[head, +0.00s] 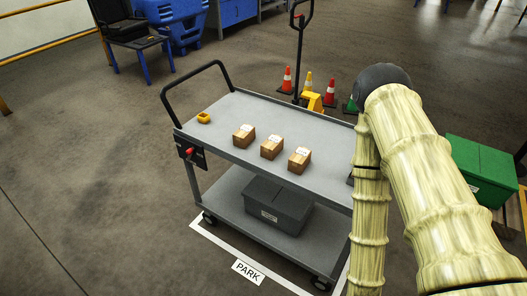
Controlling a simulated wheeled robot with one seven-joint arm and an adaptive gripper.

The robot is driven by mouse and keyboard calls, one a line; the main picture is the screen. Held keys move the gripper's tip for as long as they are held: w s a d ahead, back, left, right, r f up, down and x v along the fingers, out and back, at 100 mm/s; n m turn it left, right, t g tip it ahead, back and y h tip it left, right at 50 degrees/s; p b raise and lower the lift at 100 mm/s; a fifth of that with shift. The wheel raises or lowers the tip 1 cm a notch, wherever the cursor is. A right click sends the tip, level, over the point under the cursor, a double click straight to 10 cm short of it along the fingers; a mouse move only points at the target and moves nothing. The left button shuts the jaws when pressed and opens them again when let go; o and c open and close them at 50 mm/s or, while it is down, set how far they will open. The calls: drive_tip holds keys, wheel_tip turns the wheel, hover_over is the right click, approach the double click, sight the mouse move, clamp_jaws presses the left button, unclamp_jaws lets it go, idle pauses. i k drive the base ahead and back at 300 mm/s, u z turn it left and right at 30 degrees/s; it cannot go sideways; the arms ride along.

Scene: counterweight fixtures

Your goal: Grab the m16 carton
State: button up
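Three small brown cartons with white labels stand in a slanted row on the grey cart's top shelf (225,143): a left carton (243,139), a middle carton (270,150) and a right carton (298,164). The labels are too small to read, so I cannot tell which one is m16. My arm, with pale ribbed covers, fills the right side and hides the cart's right end. My gripper cannot be made out in this view. Nothing is seen touching the cartons.
A dark grey box (275,205) is on the lower shelf. The cart's black handle (190,76) rises at left. Cones (287,80) and a pallet jack (297,50) stand behind; a green box (482,170) is at right.

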sight(273, 145)
drive_tip(key=u, duration=2)
drive_tip(key=i, duration=1.45)
drive_tip(key=z, duration=1.85)
